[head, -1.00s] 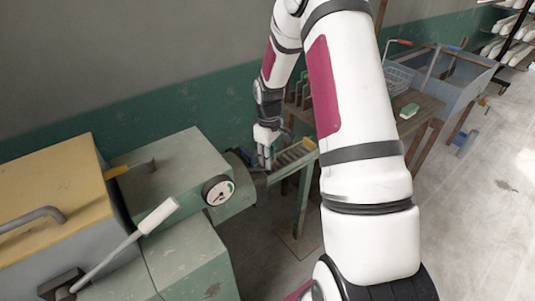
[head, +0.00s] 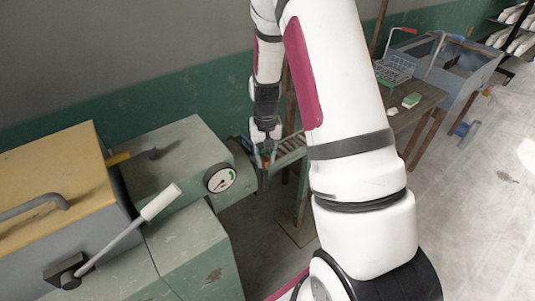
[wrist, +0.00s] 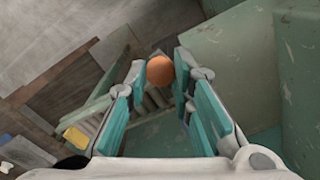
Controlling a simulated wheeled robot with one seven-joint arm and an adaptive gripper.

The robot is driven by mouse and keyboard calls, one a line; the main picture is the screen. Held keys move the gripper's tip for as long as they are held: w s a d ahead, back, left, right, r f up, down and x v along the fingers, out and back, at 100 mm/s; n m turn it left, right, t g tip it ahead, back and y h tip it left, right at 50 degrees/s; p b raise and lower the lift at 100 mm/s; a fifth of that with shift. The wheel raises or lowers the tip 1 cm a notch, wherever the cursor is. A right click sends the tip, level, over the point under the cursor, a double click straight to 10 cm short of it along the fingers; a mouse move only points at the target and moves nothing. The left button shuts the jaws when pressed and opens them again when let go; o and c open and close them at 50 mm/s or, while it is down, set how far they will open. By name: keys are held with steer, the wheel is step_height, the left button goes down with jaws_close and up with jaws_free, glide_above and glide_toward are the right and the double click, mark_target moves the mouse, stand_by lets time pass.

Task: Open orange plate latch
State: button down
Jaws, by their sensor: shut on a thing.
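A round orange knob (wrist: 160,70), which I take to be the orange plate latch's handle, sits between the fingertips of my gripper (wrist: 161,66) in the wrist view. The fingers are shut on it, with teal pads on both sides. What the knob is fixed to is hidden. In the head view my gripper (head: 266,150) points down beside the round end of the green machine (head: 174,158), behind my arm. The knob cannot be made out clearly there.
The machine carries a dial gauge (head: 220,178) and a white-handled lever (head: 160,201). A slatted rack (head: 291,146) stands close beside my gripper. A wooden bench (head: 420,98) with a wire basket (head: 394,69) is farther right. Open floor (head: 480,190) lies at right.

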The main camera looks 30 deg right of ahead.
steer(key=shift+a+m, duration=0.25)
steer(key=shift+m, duration=0.25)
steer(key=c, duration=1.4)
jaws_free()
steer(key=shift+o, duration=0.2)
